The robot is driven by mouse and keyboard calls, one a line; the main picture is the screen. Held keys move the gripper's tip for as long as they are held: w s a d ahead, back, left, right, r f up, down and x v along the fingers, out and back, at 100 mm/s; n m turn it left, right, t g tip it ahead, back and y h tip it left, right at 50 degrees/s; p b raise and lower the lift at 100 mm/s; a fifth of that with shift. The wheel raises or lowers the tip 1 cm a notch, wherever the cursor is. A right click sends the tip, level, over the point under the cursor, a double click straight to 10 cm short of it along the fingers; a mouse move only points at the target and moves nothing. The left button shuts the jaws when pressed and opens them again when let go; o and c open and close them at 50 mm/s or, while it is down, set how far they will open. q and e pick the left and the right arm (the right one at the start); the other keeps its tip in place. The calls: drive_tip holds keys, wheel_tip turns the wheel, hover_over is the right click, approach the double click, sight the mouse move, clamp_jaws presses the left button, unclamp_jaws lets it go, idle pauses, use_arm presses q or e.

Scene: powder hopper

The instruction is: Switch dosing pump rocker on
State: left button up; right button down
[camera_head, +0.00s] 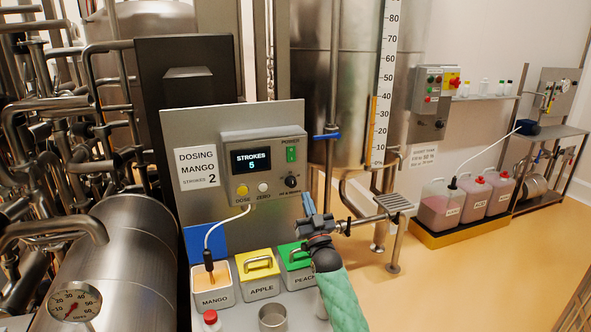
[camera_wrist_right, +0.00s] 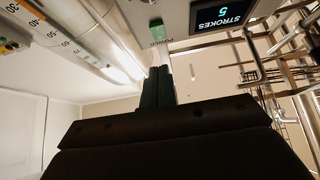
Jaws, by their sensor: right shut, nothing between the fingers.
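The dosing pump box (camera_head: 262,166) is mounted on a grey panel, with a lit display (camera_head: 251,161) reading STROKES 5. The green rocker (camera_head: 291,154) sits under the word POWER at the box's upper right. Its pressed side is too small to tell. In the right wrist view the rocker (camera_wrist_right: 156,23) shows beyond the fingertips, beside the display (camera_wrist_right: 222,20). My right gripper (camera_head: 307,198) is shut and empty, below the rocker and apart from it in the picture. It also shows in the right wrist view (camera_wrist_right: 162,72), fingers together. My left gripper is not in view.
Yellow (camera_head: 244,205) and white (camera_head: 264,188) buttons and a black knob (camera_head: 291,181) sit below the display. Mango (camera_head: 214,300), apple (camera_head: 260,291) and peach (camera_head: 297,281) containers stand below the panel. A blue-handled valve (camera_head: 327,136) is right of the box.

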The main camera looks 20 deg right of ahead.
sight(292, 157)
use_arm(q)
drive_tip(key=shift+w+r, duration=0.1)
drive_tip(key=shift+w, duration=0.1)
use_arm(e)
drive_tip(key=shift+s+r, duration=0.25)
drive_tip(key=shift+w, duration=0.1)
